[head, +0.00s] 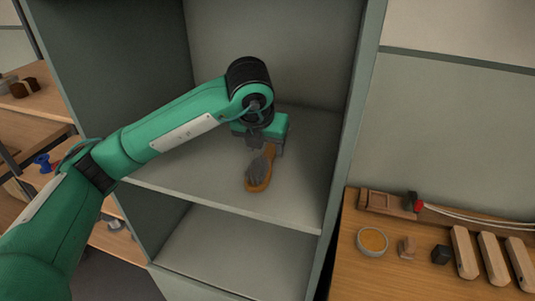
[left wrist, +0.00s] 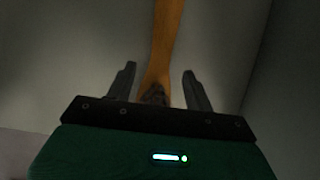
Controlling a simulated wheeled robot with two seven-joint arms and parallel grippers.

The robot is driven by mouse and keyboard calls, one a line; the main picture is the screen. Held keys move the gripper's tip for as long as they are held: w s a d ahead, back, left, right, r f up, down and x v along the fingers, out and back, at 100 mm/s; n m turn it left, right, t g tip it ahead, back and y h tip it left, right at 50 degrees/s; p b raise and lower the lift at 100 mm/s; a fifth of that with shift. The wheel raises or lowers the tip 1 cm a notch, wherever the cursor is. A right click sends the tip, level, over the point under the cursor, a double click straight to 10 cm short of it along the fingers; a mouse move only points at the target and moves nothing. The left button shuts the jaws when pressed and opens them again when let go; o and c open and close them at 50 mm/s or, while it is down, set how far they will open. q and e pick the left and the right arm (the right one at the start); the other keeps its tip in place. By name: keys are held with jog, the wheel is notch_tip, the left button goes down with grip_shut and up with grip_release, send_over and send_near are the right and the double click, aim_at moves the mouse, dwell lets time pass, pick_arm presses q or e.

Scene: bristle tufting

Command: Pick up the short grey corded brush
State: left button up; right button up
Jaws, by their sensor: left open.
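A short brush with an orange-brown wooden back and grey bristles (head: 257,171) lies on the upper shelf of the grey-green cabinet in the head view. My left gripper (head: 264,146) is over the far, handle end of the brush. In the left wrist view the brush's wooden part (left wrist: 166,45) runs up between the two open fingers of the left gripper (left wrist: 158,88), with a gap on each side. The fingers do not seem to touch it. A cord on the brush is not clear. My right gripper is not in view.
The cabinet shelf (head: 190,187) has side walls close on both sides and is otherwise bare. Wooden shelves stand at left.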

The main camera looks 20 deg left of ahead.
aim_at(266, 153)
pick_arm(q)
jog(key=shift+p+x, duration=0.35)
jog(key=shift+x, duration=1.35)
jog(key=c, duration=1.1)
